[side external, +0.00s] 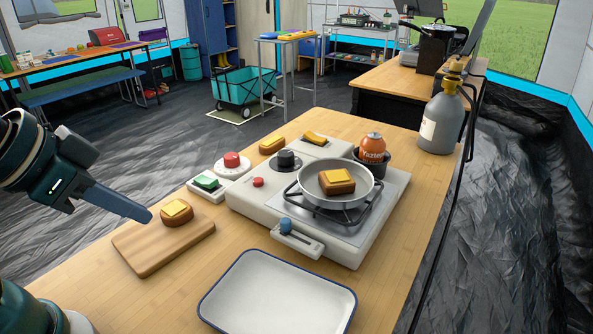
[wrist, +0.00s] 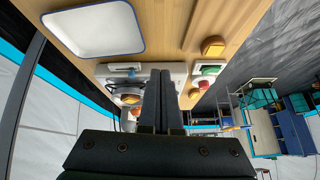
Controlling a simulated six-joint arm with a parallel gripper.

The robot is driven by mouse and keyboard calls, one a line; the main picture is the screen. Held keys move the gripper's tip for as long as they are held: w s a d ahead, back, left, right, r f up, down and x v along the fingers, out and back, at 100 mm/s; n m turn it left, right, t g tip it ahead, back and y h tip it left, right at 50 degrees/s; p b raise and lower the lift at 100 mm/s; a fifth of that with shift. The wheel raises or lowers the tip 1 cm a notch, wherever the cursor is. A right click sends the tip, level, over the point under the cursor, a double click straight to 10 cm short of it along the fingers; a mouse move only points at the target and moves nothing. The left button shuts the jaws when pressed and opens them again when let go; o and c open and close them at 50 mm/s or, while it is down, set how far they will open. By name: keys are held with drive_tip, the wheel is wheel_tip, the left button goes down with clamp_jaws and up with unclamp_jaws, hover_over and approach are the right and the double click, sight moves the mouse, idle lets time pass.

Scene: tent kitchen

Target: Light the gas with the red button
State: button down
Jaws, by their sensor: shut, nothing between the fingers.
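A white gas stove (side external: 250,208) stands on the wooden table. A small red button (side external: 258,182) sits on its top, near a black knob (side external: 287,159). A larger red button (side external: 232,160) on a round white base stands beside the stove, behind a green switch (side external: 206,181); it also shows in the wrist view (wrist: 204,84). A pan (side external: 350,200) with cheese-topped bread (side external: 337,182) sits on the burner; no flame is visible. My gripper (side external: 146,215) is shut and empty, left of the stove by the cutting board. It also shows in the wrist view (wrist: 159,74), partly hiding the stove.
Cheese-topped bread (side external: 177,212) lies on a cutting board (side external: 160,254). An empty white tray (side external: 277,295) lies in front. A blue-knobbed slider (side external: 286,226) is on the stove's front. An orange canister (side external: 372,147) and a grey gas cylinder (side external: 440,122) stand at the right.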

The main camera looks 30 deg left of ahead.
drive_tip(key=w+r+m+t, duration=0.2)
drive_tip(key=w+r+m, duration=0.1)
drive_tip(key=w+r, duration=0.4)
drive_tip(key=m+y, duration=0.1)
drive_tip(key=m, duration=0.3)
hover_over(254, 186)
wheel_tip(254, 186, down, 7)
drive_tip(key=shift+t, duration=0.3)
drive_tip(key=shift+f, duration=0.1)
drive_tip(key=shift+f, duration=4.3)
drive_tip(key=shift+f, duration=0.15)
drive_tip(key=shift+f, duration=0.3)
